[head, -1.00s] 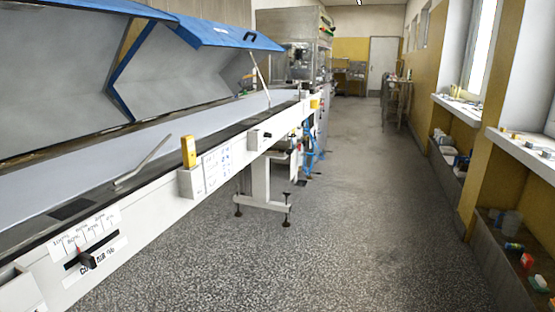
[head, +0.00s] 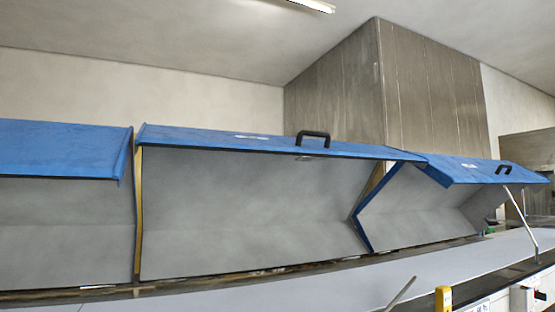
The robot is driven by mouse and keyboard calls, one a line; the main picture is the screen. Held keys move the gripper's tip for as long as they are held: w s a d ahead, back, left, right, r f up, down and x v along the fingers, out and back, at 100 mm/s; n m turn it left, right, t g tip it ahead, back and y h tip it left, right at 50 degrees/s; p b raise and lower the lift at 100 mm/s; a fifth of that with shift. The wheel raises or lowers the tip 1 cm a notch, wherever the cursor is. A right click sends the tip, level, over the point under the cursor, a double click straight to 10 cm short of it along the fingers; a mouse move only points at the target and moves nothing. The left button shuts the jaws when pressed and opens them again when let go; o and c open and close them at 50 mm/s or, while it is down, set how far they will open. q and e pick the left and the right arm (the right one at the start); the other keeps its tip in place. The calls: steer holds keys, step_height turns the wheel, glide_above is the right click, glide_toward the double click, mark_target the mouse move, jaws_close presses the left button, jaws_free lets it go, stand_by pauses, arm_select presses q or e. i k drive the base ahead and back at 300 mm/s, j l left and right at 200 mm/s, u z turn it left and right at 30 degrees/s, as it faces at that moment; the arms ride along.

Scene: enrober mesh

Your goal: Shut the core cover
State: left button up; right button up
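Several blue-topped covers with grey insides stand raised along the long machine in the head view. The middle cover (head: 250,215) is open, with a black handle (head: 313,136) on its front edge. The cover on the right (head: 470,172) is also open, with a black handle (head: 503,168) and a metal stay rod (head: 515,212) beneath it. Another raised cover (head: 60,150) is cut off by the left edge. Which of them is the core cover I cannot tell. Neither of my grippers is in view.
The machine's pale bed (head: 300,295) runs along below the covers. A yellow device (head: 443,297) and a metal rod (head: 400,293) stand at its front edge. A tall steel enclosure (head: 430,90) rises behind.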

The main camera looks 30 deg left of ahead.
mark_target(215, 203)
steer(key=u, duration=0.85)
steer(key=l+u, duration=0.15)
steer(key=u, duration=0.15)
steer(key=i+l, duration=0.05)
